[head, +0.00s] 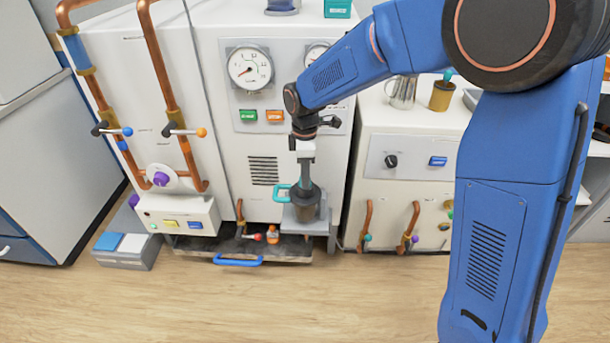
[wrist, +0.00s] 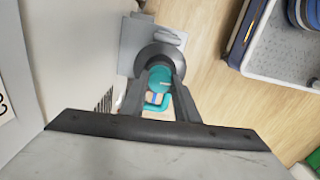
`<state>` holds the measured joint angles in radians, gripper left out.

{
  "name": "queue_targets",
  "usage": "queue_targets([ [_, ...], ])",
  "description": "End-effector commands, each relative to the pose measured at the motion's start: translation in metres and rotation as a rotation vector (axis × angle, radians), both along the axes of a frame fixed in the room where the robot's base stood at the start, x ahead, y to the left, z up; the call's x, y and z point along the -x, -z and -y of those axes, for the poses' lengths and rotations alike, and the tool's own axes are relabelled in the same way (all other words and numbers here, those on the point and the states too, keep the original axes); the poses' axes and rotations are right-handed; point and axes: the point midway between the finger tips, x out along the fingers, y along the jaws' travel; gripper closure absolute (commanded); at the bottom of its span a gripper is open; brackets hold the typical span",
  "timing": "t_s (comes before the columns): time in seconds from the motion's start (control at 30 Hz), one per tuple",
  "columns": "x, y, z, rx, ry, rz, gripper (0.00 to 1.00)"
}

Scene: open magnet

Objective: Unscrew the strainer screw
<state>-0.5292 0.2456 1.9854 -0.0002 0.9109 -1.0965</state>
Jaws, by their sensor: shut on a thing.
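The strainer (head: 307,208) is a dark grey, round body on a small grey shelf (head: 304,228) at the front of the white cabinet. It also shows in the wrist view (wrist: 160,52), below my gripper. The strainer screw (wrist: 160,78) is a teal knob on top of the strainer. My gripper (head: 306,178) points straight down over the strainer. In the wrist view its two fingers (wrist: 160,84) are shut on the teal screw from both sides. A teal loop handle (head: 282,193) sticks out at the strainer's left. The screw's thread is hidden.
Gauges (head: 250,68) and green and orange buttons sit on the panel behind my arm. Copper pipes (head: 165,80) with valve levers run at the left. A low drawer with a blue handle (head: 238,262) lies below. The wooden floor (head: 250,310) in front is clear.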

Motion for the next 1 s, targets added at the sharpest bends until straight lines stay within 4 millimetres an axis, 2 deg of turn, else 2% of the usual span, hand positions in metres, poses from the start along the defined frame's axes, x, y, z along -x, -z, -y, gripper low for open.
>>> queue_targets([
  [0.3,-0.0008,-0.0007,-0.0003,-0.001,-0.104,0.002,0.95],
  [0.8,-0.0008,-0.0007,-0.0003,-0.001,-0.121,0.002,0.95],
  [0.83,-0.0008,-0.0007,-0.0003,-0.001,-0.121,0.002,0.67],
  [0.87,-0.0008,-0.0007,-0.0003,-0.001,-0.121,0.002,0.60],
  [0.9,-0.0007,-0.0007,-0.0003,-0.001,-0.121,0.002,0.53],
  [1.0,-0.0005,-0.0005,-0.0002,-0.001,-0.120,0.002,0.53],
])
